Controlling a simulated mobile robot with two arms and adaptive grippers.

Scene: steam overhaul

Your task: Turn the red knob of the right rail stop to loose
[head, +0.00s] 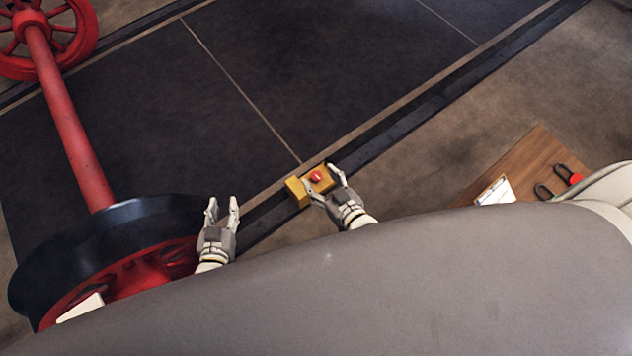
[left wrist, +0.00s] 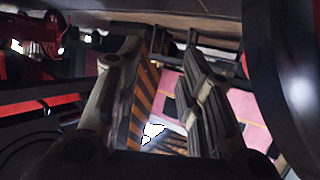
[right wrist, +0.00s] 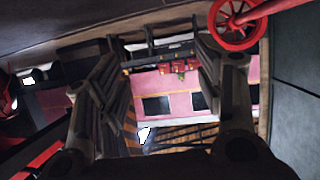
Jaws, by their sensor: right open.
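The yellow rail stop (head: 296,192) sits on the dark rail in the lower middle of the head view. Its round red knob (head: 316,177) faces up. My right gripper (head: 320,174) is open, with one finger on each side of the knob; I cannot tell whether they touch it. In the right wrist view its fingers (right wrist: 158,45) stand apart and the knob does not show between them. My left gripper (head: 223,203) is open and empty, left of the stop, near the wheel. Its fingers are also apart in the left wrist view (left wrist: 160,60).
A red wheelset with a dark-rimmed near wheel (head: 110,235) and a red axle (head: 70,120) stands at the left. Dark floor plates (head: 260,80) lie beyond the rail. A wooden board (head: 525,170) with a paper and red-and-black items is at the right.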

